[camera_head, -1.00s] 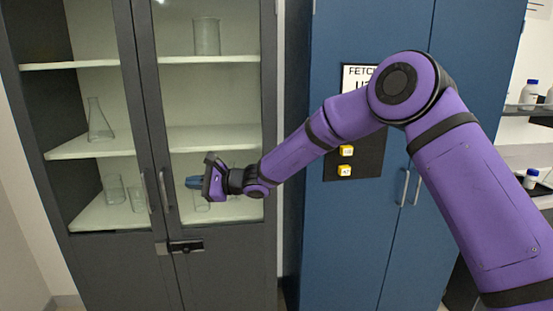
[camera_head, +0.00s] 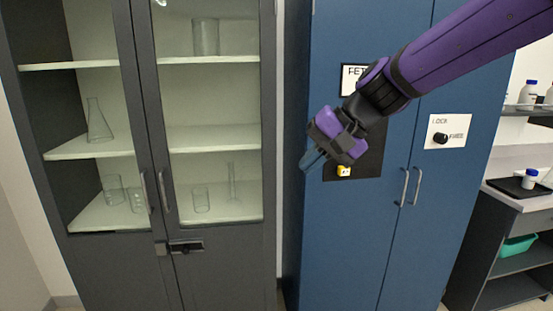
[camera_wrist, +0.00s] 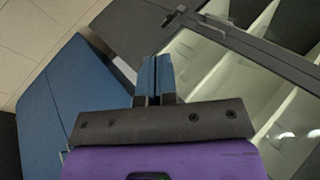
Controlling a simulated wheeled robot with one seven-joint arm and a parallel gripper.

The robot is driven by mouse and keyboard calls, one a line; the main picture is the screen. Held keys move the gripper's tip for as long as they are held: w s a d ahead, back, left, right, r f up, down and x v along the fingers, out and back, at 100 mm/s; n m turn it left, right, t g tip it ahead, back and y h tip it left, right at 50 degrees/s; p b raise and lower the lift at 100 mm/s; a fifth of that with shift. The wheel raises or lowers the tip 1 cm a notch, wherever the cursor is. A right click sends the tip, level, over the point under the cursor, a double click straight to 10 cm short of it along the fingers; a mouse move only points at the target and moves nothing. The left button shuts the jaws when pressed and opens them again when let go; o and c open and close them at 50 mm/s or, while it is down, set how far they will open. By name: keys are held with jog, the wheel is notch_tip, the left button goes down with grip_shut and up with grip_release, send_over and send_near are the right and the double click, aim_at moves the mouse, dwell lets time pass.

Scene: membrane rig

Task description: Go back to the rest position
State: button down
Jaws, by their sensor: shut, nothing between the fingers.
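My gripper (camera_head: 311,161) is shut and empty. In the head view it hangs in front of the left part of the blue cabinet (camera_head: 350,250), its fingers angled down and left. It covers part of a dark panel with a yellow block (camera_head: 343,171) on it. In the wrist view the blue fingers of my gripper (camera_wrist: 155,75) lie side by side, with nothing between them.
A grey cabinet (camera_head: 85,250) with glass doors stands at the left, with glassware on its shelves. A knob on a white plate (camera_head: 447,132) is on the blue cabinet's right door. A dark tray (camera_head: 515,187) lies on a counter at the right.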

jog(key=s+d+t+h, duration=0.1)
jog(key=s+d+h, duration=0.3)
jog(key=s+d, duration=0.5)
jog(key=s+d+n+t+h, duration=0.1)
jog(key=s+d+t+h, duration=0.1)
jog(key=s+d, duration=0.8)
jog(key=d+h, duration=0.1)
jog(key=d, duration=0.4)
jog(key=shift+s+f+t+h, duration=0.25)
jog(key=shift+f+t+h, duration=0.05)
jog(key=shift+f+h, duration=0.1)
